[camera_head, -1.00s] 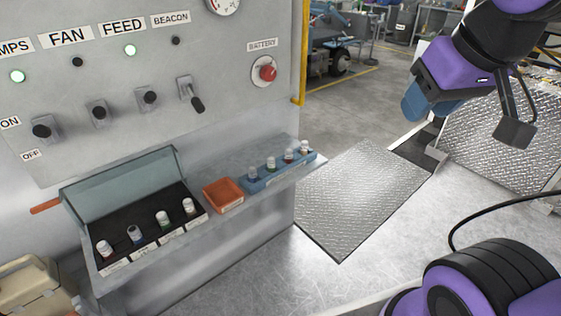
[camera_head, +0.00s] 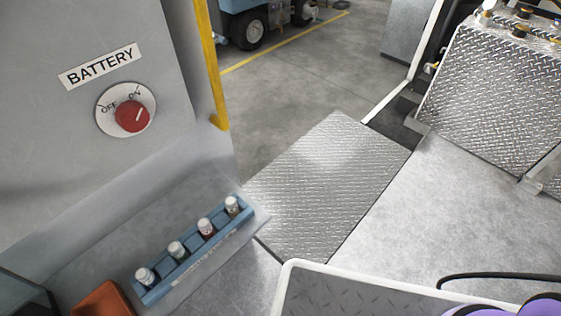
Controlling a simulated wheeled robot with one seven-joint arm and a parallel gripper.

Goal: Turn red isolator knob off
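The red isolator knob (camera_head: 131,117) sits on a round white plate marked OFF and ON, under the BATTERY label (camera_head: 98,66) on the grey panel (camera_head: 60,130). Its white pointer line aims up and right, towards the ON mark. My gripper is out of the picture, and only a purple part of my own body shows at the bottom right corner.
A yellow rail (camera_head: 210,65) runs along the panel's right edge. Below, a shelf holds a blue rack (camera_head: 195,258) of several small bottles and an orange tray (camera_head: 103,300). A diamond-plate ramp (camera_head: 325,185) lies right of the panel. A white-rimmed surface (camera_head: 385,280) is at the bottom.

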